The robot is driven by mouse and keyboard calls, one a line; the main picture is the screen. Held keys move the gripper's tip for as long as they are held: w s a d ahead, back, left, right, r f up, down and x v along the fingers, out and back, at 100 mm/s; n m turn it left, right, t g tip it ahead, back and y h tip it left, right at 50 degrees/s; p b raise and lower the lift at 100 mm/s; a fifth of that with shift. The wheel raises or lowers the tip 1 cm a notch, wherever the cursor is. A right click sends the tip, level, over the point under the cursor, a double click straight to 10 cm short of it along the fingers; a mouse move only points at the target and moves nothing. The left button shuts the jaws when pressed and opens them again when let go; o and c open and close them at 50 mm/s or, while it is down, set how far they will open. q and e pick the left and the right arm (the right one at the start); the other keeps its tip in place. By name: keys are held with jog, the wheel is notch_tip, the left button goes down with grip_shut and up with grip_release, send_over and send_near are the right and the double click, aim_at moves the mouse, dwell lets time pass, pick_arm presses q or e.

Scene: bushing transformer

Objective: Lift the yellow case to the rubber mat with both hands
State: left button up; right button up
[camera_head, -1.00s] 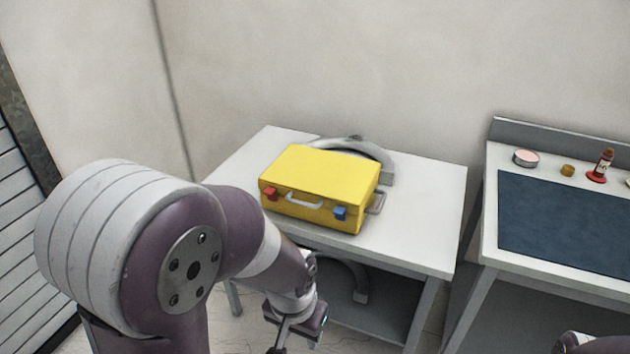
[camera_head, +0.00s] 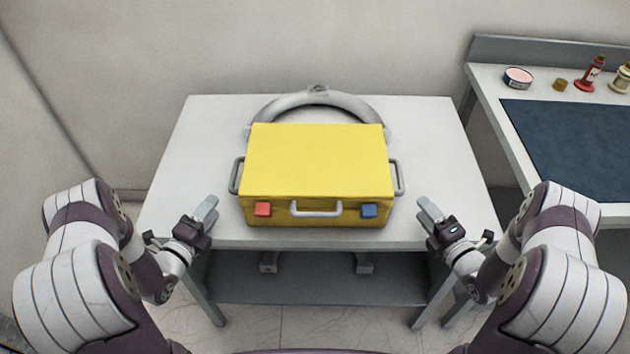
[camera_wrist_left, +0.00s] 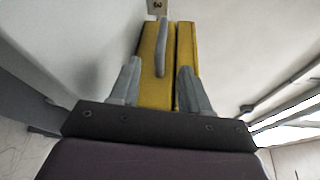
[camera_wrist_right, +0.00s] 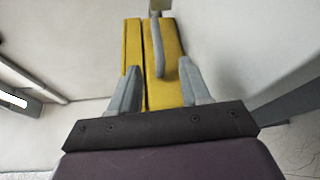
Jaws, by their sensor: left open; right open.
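The yellow case (camera_head: 315,160) lies flat on the white table (camera_head: 430,130), with a red latch, a blue latch and a front handle. It has a grey handle on its left side (camera_head: 235,176) and another on its right side (camera_head: 398,177). My left gripper (camera_head: 207,208) is open and empty to the left of the case. My right gripper (camera_head: 428,209) is open and empty to the right of it. In the left wrist view a side handle (camera_wrist_left: 161,47) shows ahead between the fingers; the right wrist view shows the other handle (camera_wrist_right: 157,48). The dark blue rubber mat (camera_head: 570,145) lies on the right bench.
A grey curved part (camera_head: 315,98) lies behind the case. On the right bench (camera_head: 487,82) a round tin (camera_head: 518,78), a small yellow jar (camera_head: 560,84) and bottles (camera_head: 590,74) stand behind the mat. The mat's visible surface is clear. A gap separates table and bench.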

aim_at(235, 175)
pick_arm(q)
jog(key=shift+s+d+r, duration=0.1)
jog(key=shift+s, duration=0.2)
pick_arm(e)
jog(key=shift+s, duration=0.25)
pick_arm(q)
jog(key=shift+w+a+f, duration=0.2)
jog(key=shift+w+f, duration=0.05)
jog(key=shift+w, duration=0.2)
pick_arm(e)
jog(key=shift+w+a+f, duration=0.1)
jog(key=shift+w+a, duration=0.15)
jog(key=shift+w, duration=0.15)
pick_arm(q)
jog(key=shift+w+d, duration=0.15)
jog(key=shift+d, duration=0.05)
pick_arm(e)
jog(key=shift+w, duration=0.15)
pick_arm(q)
jog(key=x, duration=1.2)
jog(key=shift+w+r, duration=0.1)
jog(key=shift+r, duration=0.1)
pick_arm(e)
jog(key=x, duration=1.2)
jog(key=shift+a, duration=0.1)
jog(key=shift+r, duration=0.2)
pick_arm(q)
grip_shut()
pick_arm(e)
grip_shut()
